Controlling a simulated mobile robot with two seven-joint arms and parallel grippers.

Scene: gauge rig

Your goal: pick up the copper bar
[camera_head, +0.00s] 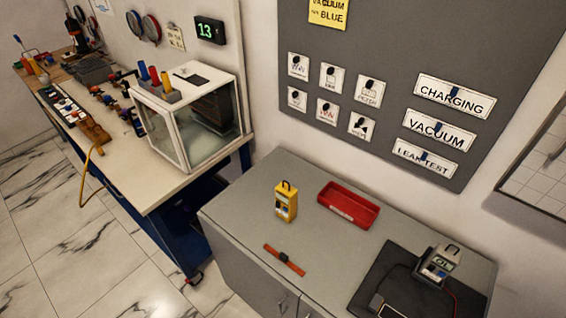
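An orange-red bar (293,267), which looks like the copper bar, lies flat on the grey cabinet top (240,220) near its front edge. It runs slantwise, from upper left to lower right. A small dark block sits at the middle of the bar; I cannot tell whether it is fixed to it. Neither of my grippers is in view.
A yellow meter (285,201) stands behind the bar, with a red tray (349,205) to the right. A grey meter (438,265) stands on a black mat (372,276). A workbench (150,190) with a glass-sided box (165,137) is at left.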

